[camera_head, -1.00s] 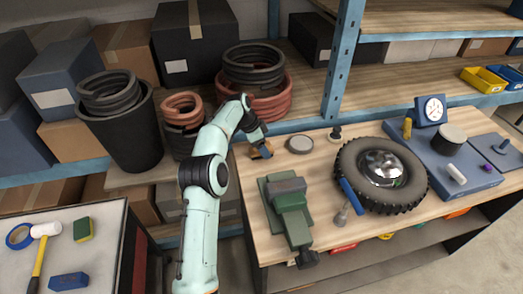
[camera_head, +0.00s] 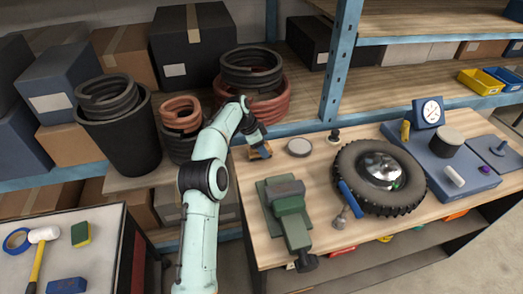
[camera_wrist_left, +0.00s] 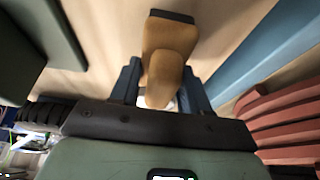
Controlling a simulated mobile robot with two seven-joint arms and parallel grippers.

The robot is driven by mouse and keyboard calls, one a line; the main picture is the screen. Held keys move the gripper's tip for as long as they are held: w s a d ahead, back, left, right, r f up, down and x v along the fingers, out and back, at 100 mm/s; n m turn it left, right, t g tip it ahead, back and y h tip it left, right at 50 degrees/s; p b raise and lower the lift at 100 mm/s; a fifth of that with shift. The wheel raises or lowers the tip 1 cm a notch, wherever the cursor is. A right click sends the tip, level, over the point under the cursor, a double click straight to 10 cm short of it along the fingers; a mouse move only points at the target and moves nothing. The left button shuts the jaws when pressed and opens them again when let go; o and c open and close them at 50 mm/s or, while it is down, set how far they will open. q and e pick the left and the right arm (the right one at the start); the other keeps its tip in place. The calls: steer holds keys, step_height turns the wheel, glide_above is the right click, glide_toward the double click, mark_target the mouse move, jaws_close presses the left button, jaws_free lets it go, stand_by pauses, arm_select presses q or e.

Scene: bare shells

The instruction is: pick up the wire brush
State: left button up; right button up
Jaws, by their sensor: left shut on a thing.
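The wire brush (camera_head: 261,152) is at the far left corner area of the workbench (camera_head: 318,172), partly hidden by my left gripper (camera_head: 257,148). In the left wrist view the brush (camera_wrist_left: 168,55) shows as an orange-brown wooden piece with a dark end at the top. The two blue fingers of my left gripper (camera_wrist_left: 160,90) stand on either side of it and are shut on it. I cannot tell whether the brush is clear of the bench top. My right gripper is not in view.
A green vise (camera_head: 290,215) stands in front of the brush, and a round grey-topped lid (camera_head: 299,147) lies to its right. A tyre (camera_head: 355,160) lies further right. A blue shelf post (camera_head: 340,65) rises behind. Coils (camera_head: 255,70) sit behind the gripper.

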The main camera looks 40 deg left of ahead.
arm_select(q)
step_height(320, 180, up, 8)
steer(key=shift+f, duration=0.1)
steer(key=shift+r, duration=0.55)
